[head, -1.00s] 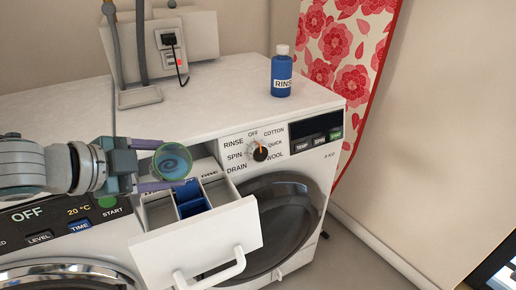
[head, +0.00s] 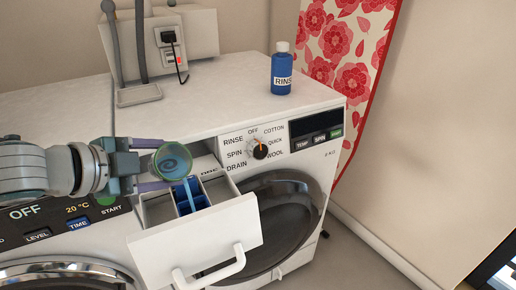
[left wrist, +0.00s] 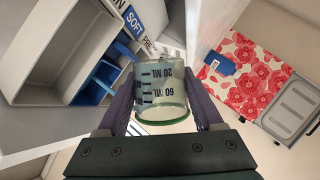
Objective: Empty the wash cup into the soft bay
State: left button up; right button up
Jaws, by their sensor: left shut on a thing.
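My left gripper (head: 150,165) is shut on the wash cup (head: 172,162), a clear cup with a green rim and bluish liquid inside. It holds the cup tilted over the open drawer (head: 225,232). A thin blue stream (head: 189,192) falls from the cup into the blue-walled middle bay (head: 200,203). In the left wrist view the cup (left wrist: 160,95) sits between both fingers, with 20 ML and 60 ML marks. A blue SOFT label (left wrist: 133,22) shows on the drawer there, beside a PRE label. My right gripper is out of view.
The drawer belongs to the right washer, whose dial (head: 260,151) is above its round door (head: 285,215). A blue RINSE bottle (head: 281,70) stands on the white top. A drain hose (head: 140,50) and a socket box (head: 185,35) are at the back.

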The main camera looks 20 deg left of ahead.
pick_arm(q)
jog(key=shift+r+m+y+b, duration=0.25)
jog(key=shift+m+y+b, duration=0.05)
jog(key=shift+m+y, duration=0.2)
dwell(1.4)
jog(key=shift+s+d+r+m+t+y+b, duration=0.1)
jog(key=shift+d+r+m+t+y+b, duration=0.05)
jog(key=shift+r+m+t+y+b, duration=0.3)
dwell(1.6)
jog(key=shift+s+d+f+m+t+y+b, duration=0.2)
jog(key=shift+d+f+m+y+b, duration=0.35)
jog(key=shift+b, duration=0.85)
dwell(0.3)
jog(key=shift+d+r+m+t+y, duration=0.1)
jog(key=shift+r+m+t+y, duration=0.2)
jog(key=shift+m, duration=0.2)
dwell(0.9)
